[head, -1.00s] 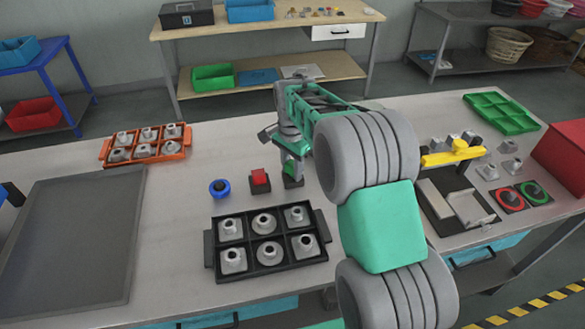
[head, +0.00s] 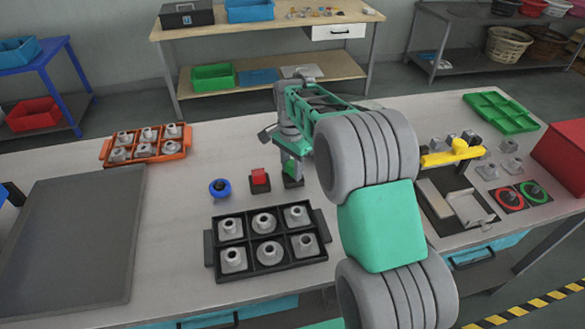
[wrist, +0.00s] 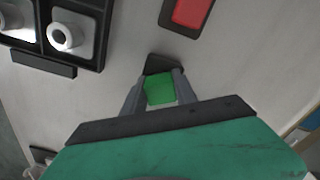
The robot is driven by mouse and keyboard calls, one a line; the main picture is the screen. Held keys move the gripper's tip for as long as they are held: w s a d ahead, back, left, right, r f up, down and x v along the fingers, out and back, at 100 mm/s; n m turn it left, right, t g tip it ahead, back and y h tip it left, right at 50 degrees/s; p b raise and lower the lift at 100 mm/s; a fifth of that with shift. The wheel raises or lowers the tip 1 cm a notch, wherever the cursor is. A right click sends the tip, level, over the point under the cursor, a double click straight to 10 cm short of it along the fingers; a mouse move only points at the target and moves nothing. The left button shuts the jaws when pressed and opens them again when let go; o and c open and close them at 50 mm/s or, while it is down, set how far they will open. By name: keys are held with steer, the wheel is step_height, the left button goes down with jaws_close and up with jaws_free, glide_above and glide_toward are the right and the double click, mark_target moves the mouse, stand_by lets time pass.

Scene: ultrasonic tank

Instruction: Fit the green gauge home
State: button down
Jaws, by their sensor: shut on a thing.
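The green gauge (wrist: 160,90) is a small green block between the two fingers of my gripper (wrist: 158,84), which is shut on it. In the head view the green gauge (head: 289,188) is partly hidden by my gripper (head: 291,172). A black base (wrist: 163,64) is right at the fingertips and the gauge; it also shows in the head view (head: 297,183). I cannot tell whether the gauge is seated in the base or just above it.
A red block on a black base (head: 260,182) and a blue round piece (head: 219,188) stand to the left. A black tray (head: 269,271) of metal parts lies in front. An orange tray (head: 147,157) is farther left. Bare table surrounds the bases.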

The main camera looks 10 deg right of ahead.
mark_target(291, 164)
steer(key=shift+s+f, duration=0.1)
steer(key=shift+f, duration=0.15)
steer(key=c, duration=0.9)
jaws_free()
steer(key=shift+f, duration=0.1)
steer(key=shift+s, duration=0.1)
steer(key=shift+f, duration=0.1)
steer(key=r, duration=0.4)
steer(key=r+b, duration=0.1)
steer(key=r, duration=0.3)
steer(key=shift+w+a+r, duration=0.1)
steer(key=shift+w+r, duration=0.1)
steer(key=shift+r, duration=0.15)
